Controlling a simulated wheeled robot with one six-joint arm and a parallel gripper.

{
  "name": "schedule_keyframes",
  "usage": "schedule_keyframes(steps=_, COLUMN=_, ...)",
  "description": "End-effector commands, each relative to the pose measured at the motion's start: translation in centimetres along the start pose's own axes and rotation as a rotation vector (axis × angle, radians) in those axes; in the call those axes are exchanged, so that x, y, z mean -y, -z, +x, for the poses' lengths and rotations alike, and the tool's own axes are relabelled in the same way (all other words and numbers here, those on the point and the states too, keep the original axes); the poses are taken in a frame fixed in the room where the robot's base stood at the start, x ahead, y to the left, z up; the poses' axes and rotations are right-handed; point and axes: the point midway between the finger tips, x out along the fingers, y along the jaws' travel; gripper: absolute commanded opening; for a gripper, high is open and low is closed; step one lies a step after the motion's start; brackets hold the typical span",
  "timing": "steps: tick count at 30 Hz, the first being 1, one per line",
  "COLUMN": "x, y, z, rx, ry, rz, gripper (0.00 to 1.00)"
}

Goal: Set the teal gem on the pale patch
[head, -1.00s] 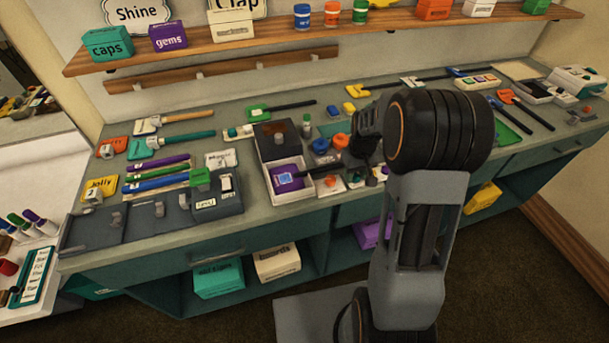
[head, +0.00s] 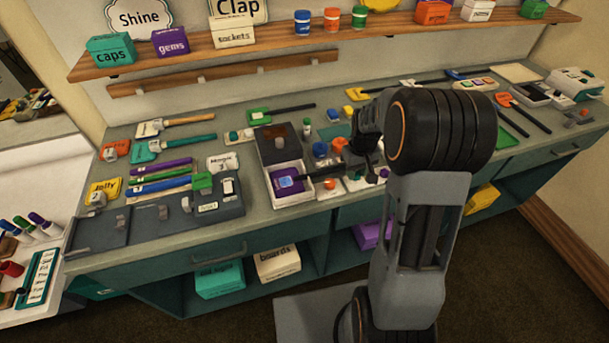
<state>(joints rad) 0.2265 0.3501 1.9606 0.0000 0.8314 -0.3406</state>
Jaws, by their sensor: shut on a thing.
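An open box (head: 262,165) with pale sides and a dark raised lid stands mid-counter. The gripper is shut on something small. I take this for the teal gem, but it is too small and dark to make out. I cannot tell whether it touches the patch.
Blue (head: 320,149) and orange (head: 340,143) round pieces stand behind the gripper. Slotted dark trays (head: 160,217) and several marker-like sticks lie to the left. Long-handled tools lie along the back and right. A wall shelf (head: 290,38) holds labelled boxes. The counter's front edge is close.

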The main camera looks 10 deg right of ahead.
Motion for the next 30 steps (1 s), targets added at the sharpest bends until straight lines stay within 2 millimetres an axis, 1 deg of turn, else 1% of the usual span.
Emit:
schedule_keyframes(steps=1, x=0.0, y=0.0, z=-0.6, rx=-0.001, ry=0.0, rz=0.0, gripper=0.17)
schedule_keyframes(steps=18, x=0.0, y=0.0, z=-4.1, rx=-0.001, ry=0.0, rz=0.0, gripper=0.17)
schedule_keyframes(steps=30, x=0.0, y=0.0, z=-4.3, rx=-0.001, ry=0.0, rz=0.0, gripper=0.17)
